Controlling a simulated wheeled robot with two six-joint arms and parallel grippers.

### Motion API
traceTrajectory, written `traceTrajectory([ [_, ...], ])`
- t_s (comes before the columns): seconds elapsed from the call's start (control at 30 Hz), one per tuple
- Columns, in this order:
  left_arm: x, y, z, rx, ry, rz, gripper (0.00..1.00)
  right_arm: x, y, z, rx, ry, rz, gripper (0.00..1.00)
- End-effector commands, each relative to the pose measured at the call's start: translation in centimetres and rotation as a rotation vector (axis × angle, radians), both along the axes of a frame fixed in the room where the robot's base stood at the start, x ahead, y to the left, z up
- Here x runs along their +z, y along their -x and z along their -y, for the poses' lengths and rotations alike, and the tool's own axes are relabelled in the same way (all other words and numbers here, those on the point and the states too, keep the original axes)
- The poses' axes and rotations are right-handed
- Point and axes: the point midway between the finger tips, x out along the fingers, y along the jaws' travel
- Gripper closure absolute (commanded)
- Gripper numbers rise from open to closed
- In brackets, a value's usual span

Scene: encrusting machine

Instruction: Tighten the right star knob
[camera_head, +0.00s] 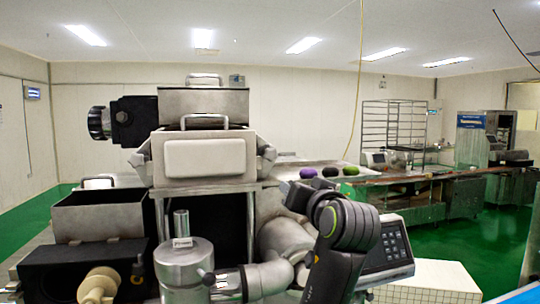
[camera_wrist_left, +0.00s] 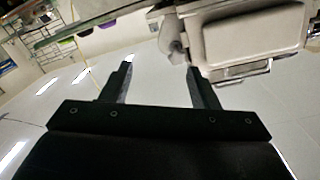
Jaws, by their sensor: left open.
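The right star knob (camera_head: 266,152) is a grey metal knob at the right side of the machine's white front panel (camera_head: 205,158). In the left wrist view, which is turned upside down, a grey knob (camera_wrist_left: 173,38) sits beside the white panel (camera_wrist_left: 250,40). My left gripper (camera_wrist_left: 158,68) is open and empty, its two dark fingers apart. The knob appears beyond the fingertips, nearer the right-hand finger, and not between them. In the head view a black arm link of mine stands right of the machine; the gripper fingers cannot be made out there. My right gripper is not in view.
A metal cylinder (camera_head: 183,264) and a hopper box (camera_head: 98,216) stand in front of the machine. A keypad panel (camera_head: 395,248) is at lower right. A table behind holds purple (camera_head: 308,173), black (camera_head: 330,171) and green (camera_head: 351,170) round items.

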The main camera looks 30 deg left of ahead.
Motion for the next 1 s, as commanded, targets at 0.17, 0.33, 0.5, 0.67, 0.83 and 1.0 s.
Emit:
traceTrajectory([
  [0.17, 5.2, 1.6, 0.1, 0.033, 0.009, 0.067, 0.45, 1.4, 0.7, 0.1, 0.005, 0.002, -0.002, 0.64],
  [0.33, 5.7, 0.9, -1.1, 0.04, 0.008, 0.072, 0.45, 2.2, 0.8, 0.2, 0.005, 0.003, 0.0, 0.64],
  [0.5, 5.9, -1.3, -3.6, 0.043, 0.006, 0.069, 0.45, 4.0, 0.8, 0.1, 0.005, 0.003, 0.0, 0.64],
  [0.67, 5.9, -3.6, -6.3, 0.041, 0.007, 0.069, 0.45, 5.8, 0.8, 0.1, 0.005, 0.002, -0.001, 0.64],
  [0.83, 5.8, -5.9, -9.2, 0.039, 0.009, 0.068, 0.45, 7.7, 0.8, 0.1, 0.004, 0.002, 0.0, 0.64],
  [1.0, 5.7, -7.9, -11.3, 0.038, 0.009, 0.069, 0.45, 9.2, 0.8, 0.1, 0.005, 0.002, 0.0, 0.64],
])
